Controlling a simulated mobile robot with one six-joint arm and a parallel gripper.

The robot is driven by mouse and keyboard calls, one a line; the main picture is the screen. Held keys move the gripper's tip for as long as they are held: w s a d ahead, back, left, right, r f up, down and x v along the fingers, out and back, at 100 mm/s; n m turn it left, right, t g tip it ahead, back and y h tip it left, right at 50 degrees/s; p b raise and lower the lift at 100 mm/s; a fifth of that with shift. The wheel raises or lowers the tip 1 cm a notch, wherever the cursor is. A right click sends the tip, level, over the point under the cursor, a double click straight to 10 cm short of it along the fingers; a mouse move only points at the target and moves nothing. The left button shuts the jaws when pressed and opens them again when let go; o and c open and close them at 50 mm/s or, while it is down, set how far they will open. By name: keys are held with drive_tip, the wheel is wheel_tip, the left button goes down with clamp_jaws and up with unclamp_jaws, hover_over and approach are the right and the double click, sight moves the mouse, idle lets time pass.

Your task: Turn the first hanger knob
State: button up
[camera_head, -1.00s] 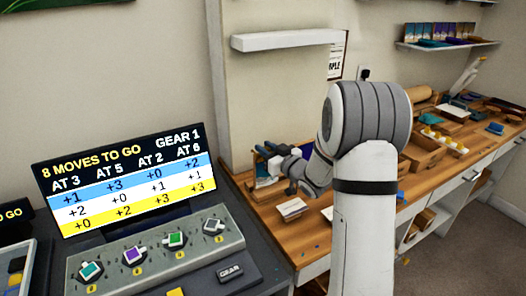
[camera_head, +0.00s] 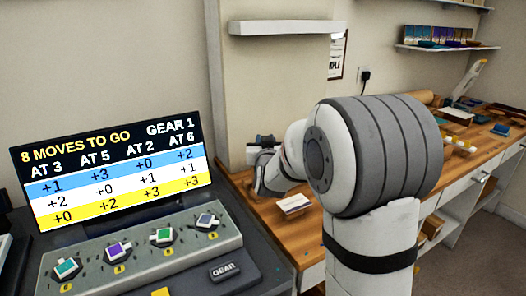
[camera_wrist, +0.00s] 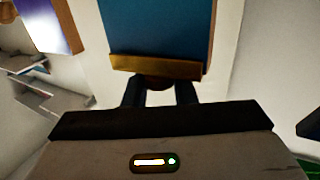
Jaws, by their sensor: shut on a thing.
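In the wrist view, my gripper (camera_wrist: 160,92) has its two dark fingers closed on a small brown rounded knob (camera_wrist: 158,82). The knob sits at the lower gold-brown edge of a blue panel (camera_wrist: 158,30), and the fingers hide most of it. I cannot tell how far it is turned. In the head view, my arm reaches to the back left of the wooden bench, and its bulk hides the fingers and the knob.
A console (camera_head: 140,252) with several coloured knobs and a GEAR button stands at the lower left. Its screen (camera_head: 105,170) reads 8 moves to go, gear 1. A white card (camera_head: 294,204) lies on the bench (camera_head: 262,212). A purple panel (camera_wrist: 52,22) hangs at the left.

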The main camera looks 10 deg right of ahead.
drive_tip(key=m+h+p, duration=0.1)
drive_tip(key=m+h, duration=0.1)
drive_tip(key=h, duration=0.1)
drive_tip(key=shift+a+r+g+h, duration=0.1)
drive_tip(key=shift+g+h, duration=0.2)
drive_tip(key=shift+g, duration=0.1)
drive_tip(key=m+g+h+p, duration=0.2)
drive_tip(key=h, duration=0.1)
drive_tip(key=shift+w+r+m+h+p, duration=0.1)
drive_tip(key=shift+r+m+h+p, duration=0.05)
drive_tip(key=shift+m+h+p, duration=0.2)
drive_tip(key=m+g+h+p, duration=0.3)
drive_tip(key=shift+m+h, duration=0.25)
drive_tip(key=shift+h, duration=0.1)
drive_tip(key=shift+d+f+m+g+h+p, duration=0.1)
drive_tip(key=shift+m+g+h+p, duration=0.5)
drive_tip(key=shift+g, duration=0.3)
drive_tip(key=shift+d+f+m+g+h+p, duration=0.1)
drive_tip(key=shift+m+g+h+p, duration=0.5)
drive_tip(key=shift+g, duration=0.3)
drive_tip(key=shift+m+g, duration=0.3)
drive_tip(key=o, duration=1)
wheel_tip(320, 180, up, 10)
drive_tip(key=shift+f+p, duration=0.1)
drive_tip(key=shift+p, duration=0.45)
